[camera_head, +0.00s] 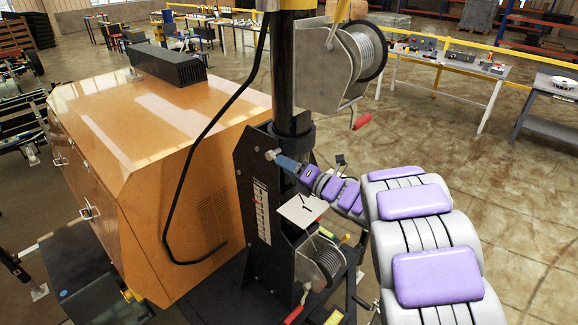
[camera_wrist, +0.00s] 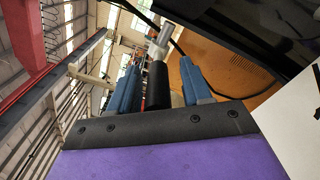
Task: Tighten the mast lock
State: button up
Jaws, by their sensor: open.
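The mast lock shows in the wrist view as a black cylindrical handle (camera_wrist: 157,86) with a pale metal shaft (camera_wrist: 163,40) beyond it. My gripper (camera_head: 285,162) is at the bracket, reaching in from the right. In the wrist view my gripper (camera_wrist: 160,75) has its blue fingers open, one on each side of the black handle. A gap shows to the right of the handle; the left finger is very near it. Contact cannot be told.
The black mast (camera_head: 294,80) stands upright behind my gripper. A winch (camera_head: 350,60) with a red handle hangs above right, and another winch (camera_head: 322,262) sits below. The orange generator housing (camera_head: 165,140) fills the left, with a black cable across it. Open floor lies right.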

jog(key=shift+c, duration=0.5)
grip_shut()
